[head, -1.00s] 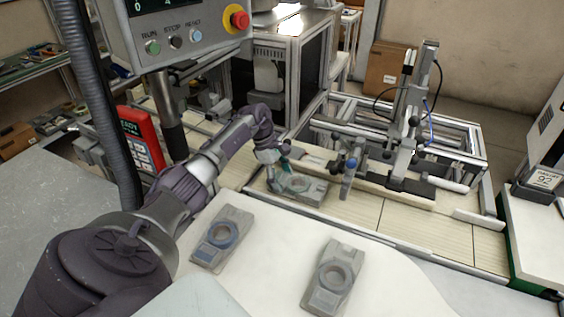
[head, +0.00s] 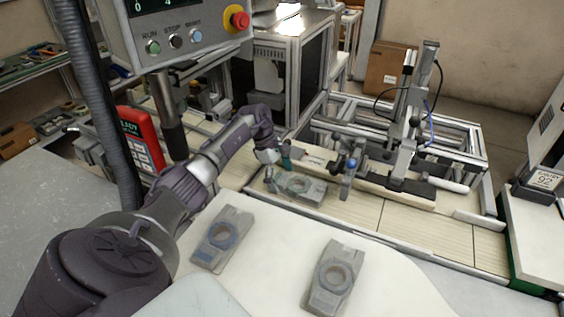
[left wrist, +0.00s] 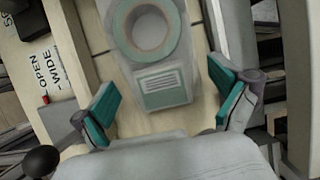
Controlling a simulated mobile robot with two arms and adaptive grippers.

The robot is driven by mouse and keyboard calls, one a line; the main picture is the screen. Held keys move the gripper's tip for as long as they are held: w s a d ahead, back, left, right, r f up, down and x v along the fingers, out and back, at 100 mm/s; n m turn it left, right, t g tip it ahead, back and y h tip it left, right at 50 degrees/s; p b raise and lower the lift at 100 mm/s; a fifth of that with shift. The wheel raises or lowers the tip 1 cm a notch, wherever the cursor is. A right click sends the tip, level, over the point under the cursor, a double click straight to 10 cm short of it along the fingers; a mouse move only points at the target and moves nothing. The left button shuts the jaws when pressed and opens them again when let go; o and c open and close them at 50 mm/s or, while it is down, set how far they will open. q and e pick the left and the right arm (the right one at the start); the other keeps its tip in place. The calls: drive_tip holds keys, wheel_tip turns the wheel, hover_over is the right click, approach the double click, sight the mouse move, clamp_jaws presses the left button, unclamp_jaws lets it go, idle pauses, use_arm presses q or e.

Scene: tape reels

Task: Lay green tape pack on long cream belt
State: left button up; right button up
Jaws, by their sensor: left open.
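The green tape pack (head: 303,188), a grey flat case with a green ring, lies flat on the long cream belt (head: 355,211) in the head view. In the left wrist view the pack (left wrist: 163,87) shows its pale green ring and a striped green label, with the belt (left wrist: 112,68) beneath it. My left gripper (head: 278,167) is at the pack's near-left end. Its teal-padded fingers (left wrist: 166,92) are open, one on each side of the pack's end, with gaps visible. My right gripper is not in view.
Two more grey packs lie on the white surface in front: one with a blue ring (head: 222,237), one with a grey-brown ring (head: 334,276). A metal fixture with posts (head: 408,130) stands over the belt to the right. A control box (head: 180,35) hangs at upper left.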

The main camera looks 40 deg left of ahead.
use_arm(q)
drive_tip(key=p+v, duration=0.1)
drive_tip(key=v, duration=0.6)
drive_tip(key=shift+a+r, duration=0.1)
drive_tip(key=shift+r, duration=0.15)
